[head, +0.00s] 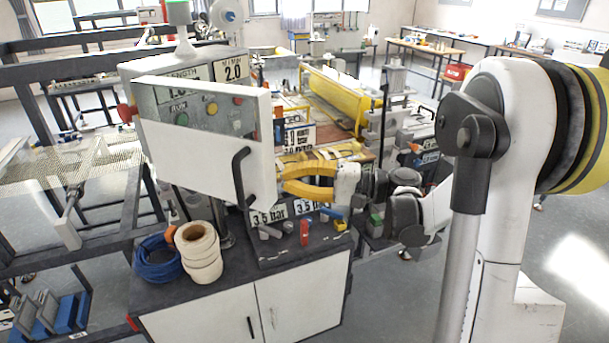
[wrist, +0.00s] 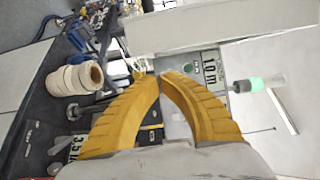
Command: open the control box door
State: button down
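The control box (head: 222,53) stands on the dark bench top. The door (wrist: 225,27) crosses the top there, and the box face (wrist: 185,68) is beyond the tips.
A cream roll (head: 199,250) and a blue coiled hose (head: 158,260) sit on the bench at left. A red item (head: 304,232) and other small parts lie below my gripper. A green-topped lamp (head: 179,14) stands on the box. A yellow roller (head: 335,98) is behind.

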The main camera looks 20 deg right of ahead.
aim_at(252, 203)
jog(key=shift+s+a, duration=0.6)
jog(key=shift+s, duration=0.05)
jog(key=s+a+t, duration=0.1)
jog(key=s+a, duration=0.2)
jog(key=s+a+m+t+h, duration=0.1)
jog(key=s+a, duration=0.1)
jog(key=a, duration=0.1)
jog(key=shift+s+a+m+b, duration=0.3)
jog(key=shift+s, duration=0.1)
